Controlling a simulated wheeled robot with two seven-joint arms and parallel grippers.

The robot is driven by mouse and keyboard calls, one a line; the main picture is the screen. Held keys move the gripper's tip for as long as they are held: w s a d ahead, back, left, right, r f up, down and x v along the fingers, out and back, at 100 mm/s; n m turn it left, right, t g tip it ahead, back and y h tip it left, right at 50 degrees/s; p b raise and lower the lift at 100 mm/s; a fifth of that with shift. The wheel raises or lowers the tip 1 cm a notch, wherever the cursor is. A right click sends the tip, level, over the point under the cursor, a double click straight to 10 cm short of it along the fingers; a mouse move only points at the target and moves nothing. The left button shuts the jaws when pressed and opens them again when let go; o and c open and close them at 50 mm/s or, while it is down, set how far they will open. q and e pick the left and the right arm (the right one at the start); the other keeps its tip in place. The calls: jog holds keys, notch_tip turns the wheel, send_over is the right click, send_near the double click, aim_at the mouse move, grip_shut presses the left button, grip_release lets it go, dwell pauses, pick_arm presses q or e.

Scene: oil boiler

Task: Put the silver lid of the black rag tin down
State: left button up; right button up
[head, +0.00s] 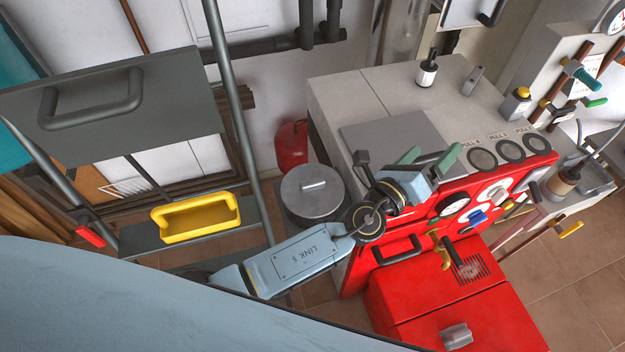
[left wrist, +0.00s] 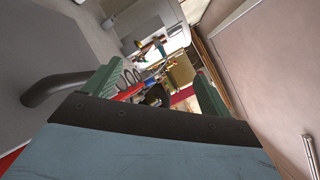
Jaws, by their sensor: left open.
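The round silver lid (head: 300,200), with a small bar handle on top, lies flat over the mouth of the black rag tin (head: 303,217). The tin stands upright at the left side of the red boiler; its lower part is hidden behind my left arm. My left gripper (head: 428,157) is right of the lid and apart from it, over the boiler's top near the front edge. Its two green fingers are spread with nothing between them. They also show in the left wrist view (left wrist: 157,88), where I cannot make out the lid. My right gripper is out of view.
The red boiler front (head: 490,200) carries gauges and knobs; a red burner box (head: 440,300) juts below. A black-and-white bottle (head: 427,70) stands on the grey top. A yellow tray (head: 195,218) sits on a shelf at left. A red cylinder (head: 291,146) stands behind the tin.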

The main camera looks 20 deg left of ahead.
pick_arm(q)
jog(key=s+a+f+n+y+p, duration=0.25)
jog(key=s+a+f+y, duration=0.3)
jog(key=a+y, duration=0.4)
jog(key=g+y+p, duration=0.2)
jog(key=g+y, duration=0.3)
jog(key=y, duration=0.3)
send_near(314, 185)
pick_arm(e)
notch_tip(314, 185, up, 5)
pick_arm(q)
jog(key=w+a+f+b, duration=0.1)
jog(key=b, duration=0.3)
jog(key=shift+w+a+f+n, duration=0.3)
jog(key=shift+w+f+n, duration=0.05)
jog(key=shift+w, duration=0.05)
jog(key=shift+w+a, duration=0.3)
jog(key=shift+w, duration=0.15)
jog(key=b+x, duration=0.3)
jog(key=x, duration=0.1)
jog(key=shift+d, duration=0.15)
jog(key=shift+w+a+b, duration=0.3)
jog(key=shift+w+a, duration=0.05)
jog(key=shift+w, duration=0.15)
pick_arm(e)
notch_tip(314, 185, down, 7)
pick_arm(q)
jog(key=shift+c, duration=0.3)
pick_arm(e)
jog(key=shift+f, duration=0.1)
